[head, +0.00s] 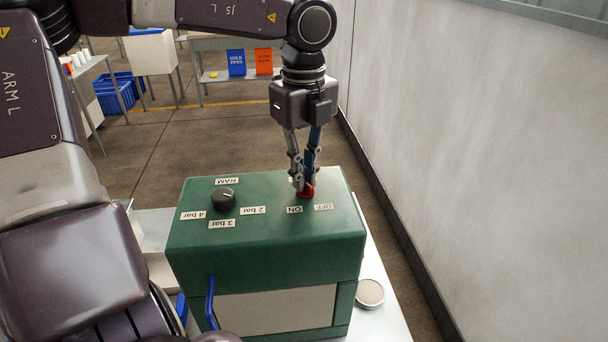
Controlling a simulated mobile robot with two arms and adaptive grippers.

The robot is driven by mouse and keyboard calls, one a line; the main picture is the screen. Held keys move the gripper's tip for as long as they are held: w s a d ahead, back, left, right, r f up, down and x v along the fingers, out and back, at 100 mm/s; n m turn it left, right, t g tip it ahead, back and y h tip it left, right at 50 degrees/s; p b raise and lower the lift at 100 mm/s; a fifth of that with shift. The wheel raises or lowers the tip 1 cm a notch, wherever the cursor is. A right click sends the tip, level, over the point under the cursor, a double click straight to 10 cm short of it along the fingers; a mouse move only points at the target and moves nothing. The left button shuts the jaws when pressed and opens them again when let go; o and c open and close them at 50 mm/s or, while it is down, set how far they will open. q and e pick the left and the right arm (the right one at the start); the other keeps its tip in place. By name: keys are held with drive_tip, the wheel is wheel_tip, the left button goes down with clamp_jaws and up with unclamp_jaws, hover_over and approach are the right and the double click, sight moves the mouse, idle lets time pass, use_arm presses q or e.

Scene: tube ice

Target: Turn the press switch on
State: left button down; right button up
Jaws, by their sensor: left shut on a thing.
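The press is a green box (270,240) on a white table, with labels on its top. The press switch (307,192) is a small red part on the top face near the back right, by the ON label (294,210) and the OFF label (323,207). My left gripper (304,186) points down from above and is shut on the red switch. Its fingertips hide part of the switch, so I cannot tell which way it is turned. My right gripper is not in view.
A black knob (223,198) sits on the press's left side among the RAM and bar labels. A blue handle (210,302) is on its front. A round grey disc (369,293) lies on the table at right. A wall (480,130) stands close at right.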

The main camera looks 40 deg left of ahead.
use_arm(q)
drive_tip(key=m+b, duration=0.1)
drive_tip(key=m, duration=0.1)
drive_tip(key=shift+w+f+m+b, duration=0.1)
drive_tip(key=shift+w+m+b, duration=0.05)
drive_tip(key=shift+m+b, duration=0.25)
drive_tip(key=m+b, duration=0.1)
drive_tip(key=m, duration=0.1)
drive_tip(key=shift+m, duration=0.4)
drive_tip(key=m, duration=0.2)
drive_tip(key=shift+m+b, duration=0.3)
drive_tip(key=shift+d+m, duration=0.1)
drive_tip(key=shift+m, duration=1.5)
drive_tip(key=c, duration=2)
unclamp_jaws()
drive_tip(key=shift+c, duration=0.2)
drive_tip(key=shift+r, duration=0.25)
wheel_tip(320, 180, up, 12)
